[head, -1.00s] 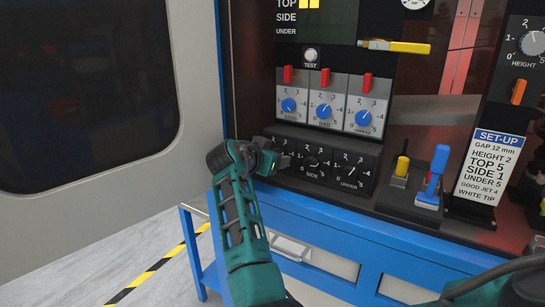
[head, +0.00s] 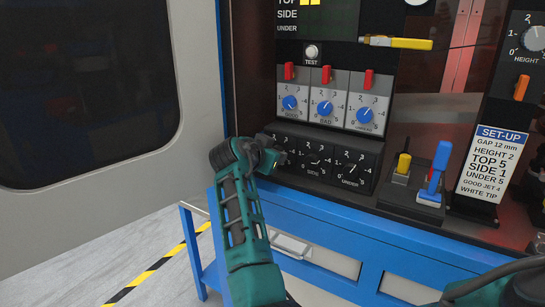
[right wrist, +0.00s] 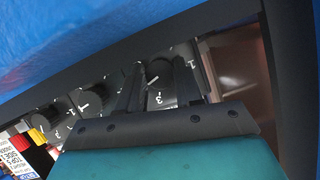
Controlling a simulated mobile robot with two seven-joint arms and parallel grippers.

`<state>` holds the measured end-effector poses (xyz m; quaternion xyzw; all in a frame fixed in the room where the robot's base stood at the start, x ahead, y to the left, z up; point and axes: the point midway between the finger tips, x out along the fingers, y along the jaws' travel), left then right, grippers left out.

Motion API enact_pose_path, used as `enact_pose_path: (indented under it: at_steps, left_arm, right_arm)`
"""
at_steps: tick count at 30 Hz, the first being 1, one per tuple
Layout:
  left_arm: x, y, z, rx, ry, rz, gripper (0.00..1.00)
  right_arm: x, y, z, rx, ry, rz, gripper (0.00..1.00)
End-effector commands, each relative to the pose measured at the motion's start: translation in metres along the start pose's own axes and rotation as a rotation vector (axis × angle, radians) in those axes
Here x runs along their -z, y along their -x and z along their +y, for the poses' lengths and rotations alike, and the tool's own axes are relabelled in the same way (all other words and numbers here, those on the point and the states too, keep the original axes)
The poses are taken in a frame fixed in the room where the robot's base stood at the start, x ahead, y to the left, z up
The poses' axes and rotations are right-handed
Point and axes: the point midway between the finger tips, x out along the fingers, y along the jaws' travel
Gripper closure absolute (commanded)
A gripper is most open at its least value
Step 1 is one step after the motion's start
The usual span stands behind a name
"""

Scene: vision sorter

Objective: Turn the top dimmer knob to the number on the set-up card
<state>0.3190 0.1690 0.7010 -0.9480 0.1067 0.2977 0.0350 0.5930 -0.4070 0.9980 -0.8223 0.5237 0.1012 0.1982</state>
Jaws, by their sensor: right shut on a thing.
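The set-up card (head: 492,165) stands at the right of the panel and reads TOP 5, SIDE 1, UNDER 5. The row of black dimmer knobs is low on the panel, with SIDE (head: 314,160) and UNDER (head: 352,168) in clear view. My right gripper (head: 281,158) is at the leftmost dial of this row. In the right wrist view my right gripper (right wrist: 157,85) has its two dark fingers around the top dimmer knob (right wrist: 152,72), shut on it. A 3 shows on the dial between the fingers; its exact setting is hard to read. My left gripper is out of view.
Grey dials with blue knobs and red switches (head: 326,75) sit just above. The blue bench edge (head: 330,222) runs below the panel.

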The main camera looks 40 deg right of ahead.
Motion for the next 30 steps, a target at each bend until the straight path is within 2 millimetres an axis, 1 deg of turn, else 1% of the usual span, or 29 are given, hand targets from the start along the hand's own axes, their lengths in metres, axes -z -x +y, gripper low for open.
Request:
enact_pose_path:
  at_steps: [1, 5, 18, 21, 30]
  left_arm:
    - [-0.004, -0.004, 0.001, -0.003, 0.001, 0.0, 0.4]
    - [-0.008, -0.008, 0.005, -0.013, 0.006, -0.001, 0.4]
    - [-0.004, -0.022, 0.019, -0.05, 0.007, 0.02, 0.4]
    - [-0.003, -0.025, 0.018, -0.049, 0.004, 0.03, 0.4]
    - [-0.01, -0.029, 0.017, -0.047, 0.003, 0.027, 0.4]
  right_arm:
    - [-0.003, -0.001, 0.001, 0.011, -0.027, 0.001, 0.96]
    - [-0.003, -0.001, 0.002, 0.046, -0.11, 0.001, 0.96]
    - [-0.003, -0.001, 0.003, 0.163, -0.394, 0.002, 0.96]
    - [-0.002, -0.001, 0.003, 0.182, -0.438, 0.002, 0.96]
    - [-0.001, -0.001, 0.003, 0.208, -0.501, 0.002, 0.96]
